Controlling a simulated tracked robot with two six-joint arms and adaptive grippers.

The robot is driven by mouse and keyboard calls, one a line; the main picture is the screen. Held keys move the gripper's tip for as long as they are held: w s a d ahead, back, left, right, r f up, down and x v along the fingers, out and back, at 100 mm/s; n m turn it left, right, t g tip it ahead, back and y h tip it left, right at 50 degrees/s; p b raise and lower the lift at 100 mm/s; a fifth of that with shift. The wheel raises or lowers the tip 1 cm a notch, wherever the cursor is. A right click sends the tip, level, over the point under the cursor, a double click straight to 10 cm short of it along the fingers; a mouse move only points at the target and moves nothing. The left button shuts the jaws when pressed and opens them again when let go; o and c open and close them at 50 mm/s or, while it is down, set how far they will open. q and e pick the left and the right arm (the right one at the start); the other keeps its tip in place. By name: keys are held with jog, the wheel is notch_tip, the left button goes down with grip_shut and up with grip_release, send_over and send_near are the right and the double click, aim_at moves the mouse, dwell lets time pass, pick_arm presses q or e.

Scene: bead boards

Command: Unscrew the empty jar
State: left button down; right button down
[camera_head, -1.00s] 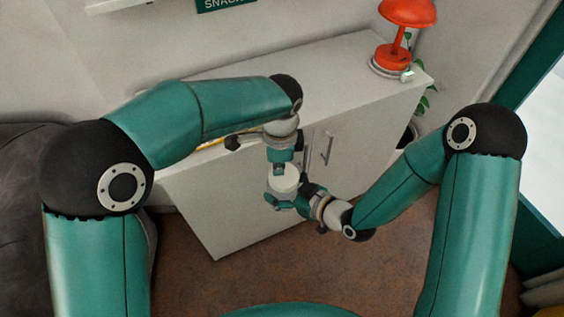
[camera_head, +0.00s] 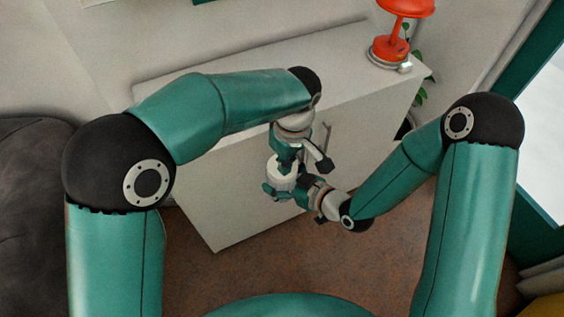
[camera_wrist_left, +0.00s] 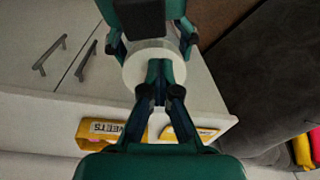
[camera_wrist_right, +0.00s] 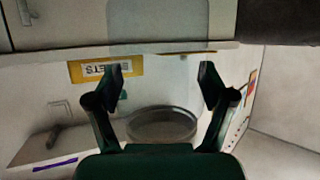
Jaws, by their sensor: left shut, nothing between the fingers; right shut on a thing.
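The jar (camera_head: 281,175) shows as a small white cylinder held out in front of the cabinet; its round white top (camera_wrist_left: 140,68) faces my left wrist camera. My right gripper (camera_head: 277,190) is shut on the jar, with a finger on each side of it; its fingers also show in the right wrist view (camera_wrist_right: 162,85), spread around a clear shape. My left gripper (camera_head: 286,162) points down over the jar top. Its fingertips are together at the top in the left wrist view (camera_wrist_left: 159,67), with nothing between them; whether they touch it I cannot tell.
A white cabinet (camera_head: 225,205) with door handles stands behind the grippers. A red lamp (camera_head: 390,45) stands at its right end, near a plant (camera_head: 420,95). A dark sofa (camera_head: 30,200) is at left.

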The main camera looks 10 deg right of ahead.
pick_arm(q)
jog(key=n, duration=0.7)
jog(key=shift+w+d+f, duration=0.15)
jog(key=shift+w+d, duration=0.1)
jog(key=shift+d, duration=0.15)
jog(key=n, duration=0.4)
jog(key=shift+w, duration=0.25)
jog(key=c, duration=1.3)
grip_release()
